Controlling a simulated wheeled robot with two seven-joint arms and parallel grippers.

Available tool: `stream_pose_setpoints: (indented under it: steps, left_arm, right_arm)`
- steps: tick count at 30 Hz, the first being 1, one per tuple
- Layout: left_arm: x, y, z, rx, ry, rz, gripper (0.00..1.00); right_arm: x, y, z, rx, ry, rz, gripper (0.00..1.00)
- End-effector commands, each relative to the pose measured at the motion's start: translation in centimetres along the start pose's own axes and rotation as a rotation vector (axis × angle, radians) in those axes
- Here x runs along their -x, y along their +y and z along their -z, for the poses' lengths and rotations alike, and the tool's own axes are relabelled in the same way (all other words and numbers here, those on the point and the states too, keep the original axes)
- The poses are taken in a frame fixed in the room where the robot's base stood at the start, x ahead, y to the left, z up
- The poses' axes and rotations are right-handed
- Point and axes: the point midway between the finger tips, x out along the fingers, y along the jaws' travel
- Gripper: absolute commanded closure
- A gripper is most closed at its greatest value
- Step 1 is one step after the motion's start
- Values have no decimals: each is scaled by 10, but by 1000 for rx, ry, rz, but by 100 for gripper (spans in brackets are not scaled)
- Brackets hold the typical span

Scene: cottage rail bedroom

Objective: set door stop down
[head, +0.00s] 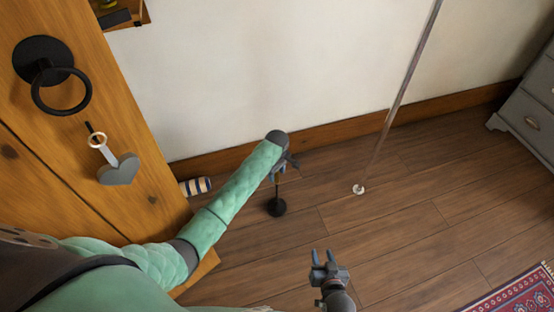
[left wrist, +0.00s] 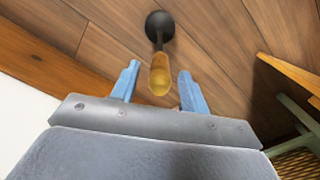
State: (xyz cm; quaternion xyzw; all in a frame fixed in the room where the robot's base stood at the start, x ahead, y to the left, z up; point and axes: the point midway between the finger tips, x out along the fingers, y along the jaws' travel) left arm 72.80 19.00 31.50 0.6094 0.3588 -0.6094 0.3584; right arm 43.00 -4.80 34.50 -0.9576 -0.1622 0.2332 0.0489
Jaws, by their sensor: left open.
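The door stop has a round black base (head: 277,207) and a slim upright shaft. It stands upright on the floorboards near the wall, with its base flat on the floor. In the left wrist view its amber, rounded top (left wrist: 160,75) points towards the camera. My left gripper (head: 282,168) is open above the base. Its two blue fingers (left wrist: 157,88) stand on either side of the amber top, with a visible gap on both sides. My right gripper (head: 322,257) is low in the head view, fingers apart and empty.
A wooden door (head: 60,130) with a black ring handle (head: 60,92) and a grey heart tag (head: 118,170) stands at left. A striped roll (head: 195,186) lies by it. A thin pole (head: 400,95) meets the floor. A rug (head: 515,295) and grey drawers (head: 530,115) are right.

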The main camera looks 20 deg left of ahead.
Motion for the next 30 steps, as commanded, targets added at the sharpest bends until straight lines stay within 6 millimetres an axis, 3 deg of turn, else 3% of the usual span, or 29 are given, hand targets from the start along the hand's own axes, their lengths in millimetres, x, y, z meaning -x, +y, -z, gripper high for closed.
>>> stream_pose_setpoints:
  steps: [18, 25, 30]
  left_arm:
    - [57, 0, 0, 0, -1, -1, 55]
    - [82, 1, 0, -1, -1, -2, 55]
    - [84, -2, -4, -14, -2, -6, 55]
  right_arm:
    - [26, 4, -119, -46, -350, -9, 64]
    - [34, 3, -134, -54, -404, -10, 64]
    - [36, 3, -138, -56, -418, -10, 64]
